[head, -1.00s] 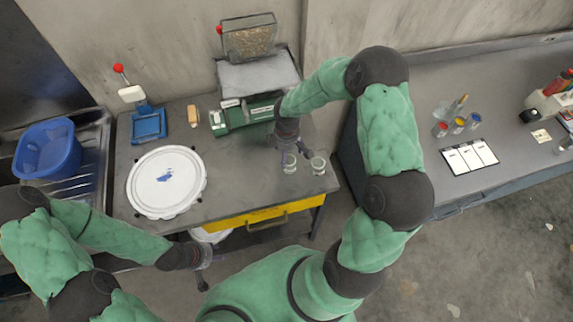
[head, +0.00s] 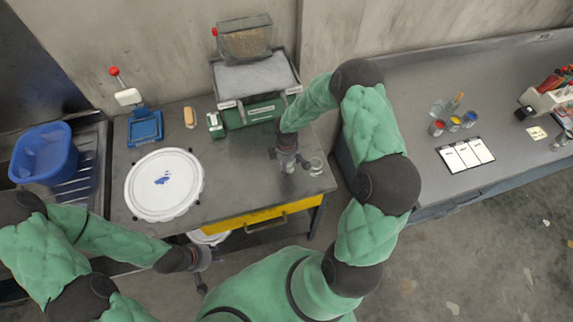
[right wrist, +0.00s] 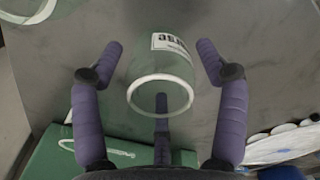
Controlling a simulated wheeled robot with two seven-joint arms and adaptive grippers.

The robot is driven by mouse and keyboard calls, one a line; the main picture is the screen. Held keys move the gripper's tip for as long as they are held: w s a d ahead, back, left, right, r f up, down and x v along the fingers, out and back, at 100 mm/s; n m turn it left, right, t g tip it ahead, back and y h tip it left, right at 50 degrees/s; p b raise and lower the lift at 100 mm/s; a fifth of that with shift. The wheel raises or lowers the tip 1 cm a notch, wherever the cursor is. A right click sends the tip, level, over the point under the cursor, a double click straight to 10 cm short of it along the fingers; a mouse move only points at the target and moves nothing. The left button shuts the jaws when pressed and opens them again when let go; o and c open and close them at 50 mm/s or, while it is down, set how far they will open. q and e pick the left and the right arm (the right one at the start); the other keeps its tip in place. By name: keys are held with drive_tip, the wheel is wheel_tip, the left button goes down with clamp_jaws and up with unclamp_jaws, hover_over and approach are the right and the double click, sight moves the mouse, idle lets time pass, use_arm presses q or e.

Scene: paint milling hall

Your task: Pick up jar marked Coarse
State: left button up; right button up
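Two small glass jars stand near the front right of the grey workbench. My right gripper (head: 288,160) is over the left jar (head: 289,169), hiding much of it; the other jar (head: 316,166) stands just to its right. In the right wrist view a glass jar (right wrist: 160,75) with a pale rim is between the open fingers, with gaps on both sides. Its white label is turned and cut off; only part of its dark lettering shows, seemingly the end of "Coarse". My left gripper (head: 203,272) hangs low before the bench, fingers apart and empty.
A green machine (head: 253,110) stands behind the jars. A yellow drawer (head: 262,214) is under the bench edge. Part of another glass rim (right wrist: 28,10) shows in the wrist view.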

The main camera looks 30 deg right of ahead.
drive_tip(key=c, duration=0.6)
drive_tip(key=shift+c, duration=0.2)
drive_tip(key=shift+r, duration=0.15)
